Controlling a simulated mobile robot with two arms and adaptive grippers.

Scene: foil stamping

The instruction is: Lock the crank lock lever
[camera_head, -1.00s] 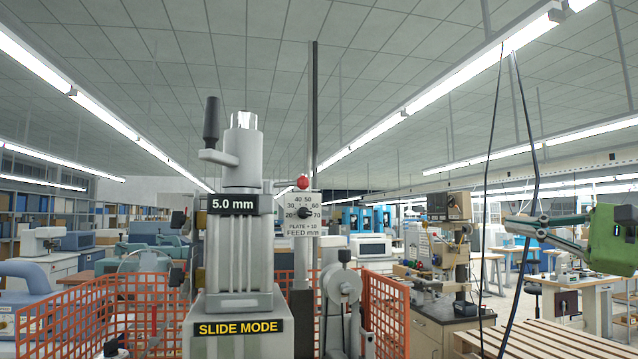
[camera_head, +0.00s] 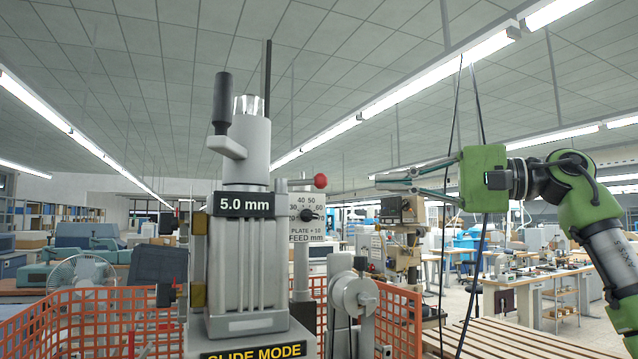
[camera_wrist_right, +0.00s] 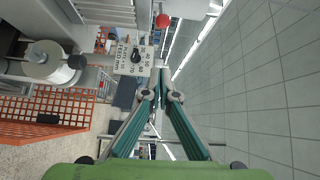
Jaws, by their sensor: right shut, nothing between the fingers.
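The grey press stands in the middle of the head view, with a black-handled crank (camera_head: 223,105) on its column top. A small lever with a red ball knob (camera_head: 320,181) is beside the feed dial (camera_head: 307,214); I cannot tell for certain which part is the crank lock lever. The red knob also shows at the top of the right wrist view (camera_wrist_right: 163,20). My right gripper (camera_head: 380,182) is shut and empty, to the right of the red knob and apart from it. Its closed fingers (camera_wrist_right: 158,78) point toward the dial plate in the wrist view. My left gripper is not visible.
Orange mesh fencing (camera_head: 70,325) surrounds the press. A slatted wooden surface (camera_head: 520,338) lies at lower right. Space between gripper and knob looks clear.

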